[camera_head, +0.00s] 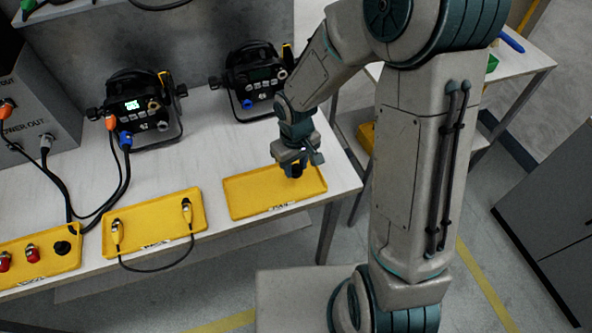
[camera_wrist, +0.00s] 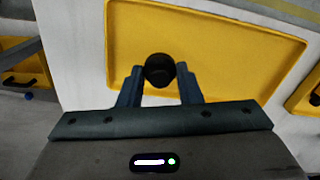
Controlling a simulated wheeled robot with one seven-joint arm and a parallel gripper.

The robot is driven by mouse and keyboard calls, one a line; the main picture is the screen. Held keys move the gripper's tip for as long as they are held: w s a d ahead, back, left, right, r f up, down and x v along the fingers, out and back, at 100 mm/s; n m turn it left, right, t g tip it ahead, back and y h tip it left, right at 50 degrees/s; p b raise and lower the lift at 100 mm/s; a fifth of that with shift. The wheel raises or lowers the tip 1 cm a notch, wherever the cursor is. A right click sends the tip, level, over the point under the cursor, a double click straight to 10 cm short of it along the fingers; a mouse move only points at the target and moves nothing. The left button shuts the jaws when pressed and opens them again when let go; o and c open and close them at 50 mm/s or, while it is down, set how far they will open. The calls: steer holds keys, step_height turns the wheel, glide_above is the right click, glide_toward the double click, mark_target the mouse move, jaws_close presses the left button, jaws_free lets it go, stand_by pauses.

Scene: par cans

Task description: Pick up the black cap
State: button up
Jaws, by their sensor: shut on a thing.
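My gripper (camera_head: 297,170) is over the right yellow tray (camera_head: 245,196), pointing down. In the wrist view its two dark fingers are shut on a round black cap (camera_wrist: 159,70), which sits between the fingertips with its round face towards the camera. The yellow tray (camera_wrist: 225,60) fills the background behind it and is otherwise bare.
The middle tray (camera_head: 160,222) holds a black cable with yellow plugs. The left tray (camera_head: 45,270) holds red-ended connectors and another round black piece (camera_head: 62,247). Two black lamps (camera_head: 140,108) (camera_head: 255,80) stand behind. A grey power box (camera_head: 30,100) is at left.

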steer(key=s+d+r, duration=0.2)
steer(key=d+r, duration=0.5)
steer(key=d, duration=0.4)
steer(key=shift+s+d+r, duration=0.2)
steer(key=shift+s, duration=0.05)
